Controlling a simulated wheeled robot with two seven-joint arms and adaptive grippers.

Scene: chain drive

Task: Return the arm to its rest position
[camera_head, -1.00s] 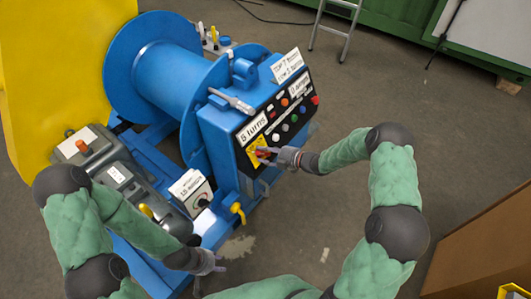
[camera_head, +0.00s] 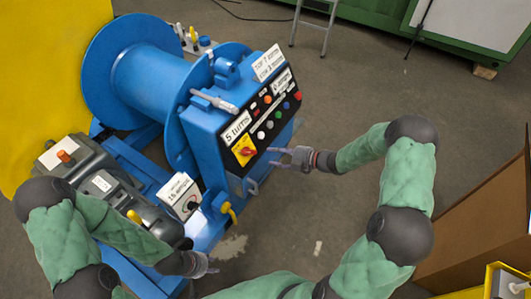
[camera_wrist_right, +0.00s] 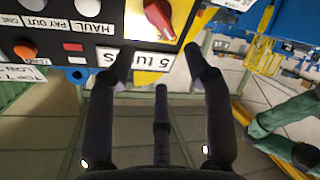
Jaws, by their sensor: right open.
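My right gripper (camera_head: 272,157) is open and empty, a short way right of the control panel (camera_head: 262,122) in the head view. Its spread fingers also show in the right wrist view (camera_wrist_right: 160,68), with nothing between them. The red knob (camera_head: 246,151) sits on a yellow plate on the panel, apart from the fingers; it also shows in the right wrist view (camera_wrist_right: 159,18). My left gripper (camera_head: 210,267) is low in the head view, beside the blue frame; its finger opening is too small to tell.
A blue winch drum (camera_head: 155,80) stands behind the panel. A grey motor housing (camera_head: 105,185) and a small white-faced dial box (camera_head: 180,195) are at the left. A brown box (camera_head: 480,230) stands at the right. The floor between panel and right arm is clear.

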